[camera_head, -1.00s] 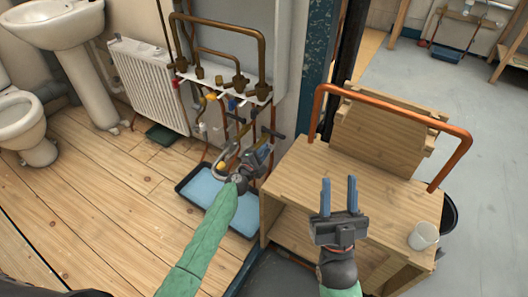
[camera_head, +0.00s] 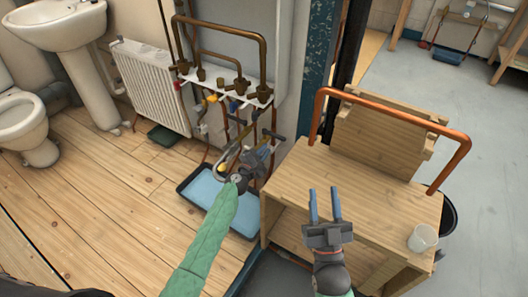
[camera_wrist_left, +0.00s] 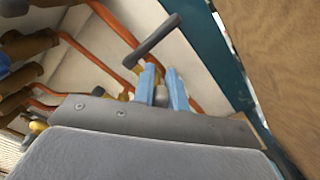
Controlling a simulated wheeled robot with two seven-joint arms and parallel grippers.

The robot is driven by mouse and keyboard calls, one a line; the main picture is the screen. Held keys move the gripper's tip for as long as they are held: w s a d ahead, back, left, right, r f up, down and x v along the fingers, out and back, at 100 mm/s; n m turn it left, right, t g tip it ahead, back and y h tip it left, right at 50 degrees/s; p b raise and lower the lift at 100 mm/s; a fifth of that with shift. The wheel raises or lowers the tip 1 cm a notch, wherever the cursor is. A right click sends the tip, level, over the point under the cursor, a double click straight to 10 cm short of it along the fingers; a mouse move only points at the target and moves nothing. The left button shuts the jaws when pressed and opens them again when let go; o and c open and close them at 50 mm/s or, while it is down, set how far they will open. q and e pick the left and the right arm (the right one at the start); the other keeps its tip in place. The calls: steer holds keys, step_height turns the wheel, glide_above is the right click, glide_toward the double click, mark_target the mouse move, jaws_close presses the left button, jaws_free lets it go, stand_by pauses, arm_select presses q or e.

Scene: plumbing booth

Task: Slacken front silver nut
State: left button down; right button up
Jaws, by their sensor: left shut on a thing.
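Copper pipes with brass fittings and valves (camera_head: 237,88) stand against the wall. My left gripper (camera_head: 262,153) reaches in among the lower pipes above the blue tray. In the left wrist view its blue fingers (camera_wrist_left: 161,88) are closed around a small grey metal piece, the silver nut (camera_wrist_left: 161,98), mostly hidden between them. A dark T-shaped handle (camera_wrist_left: 152,42) on a brass valve is just beyond the fingertips. My right gripper (camera_head: 325,205) is open and empty in front of the wooden bench.
A wooden bench (camera_head: 375,195) with a bent copper pipe (camera_head: 462,150) stands to the right, a white cup (camera_head: 423,238) on it. A blue tray (camera_head: 245,232) lies under the pipes. A white radiator (camera_head: 150,90) is left of them. The wooden floor at left is clear.

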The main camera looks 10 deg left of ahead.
arm_select(q)
steer(key=c, duration=1.4)
jaws_free()
steer(key=shift+c, duration=0.2)
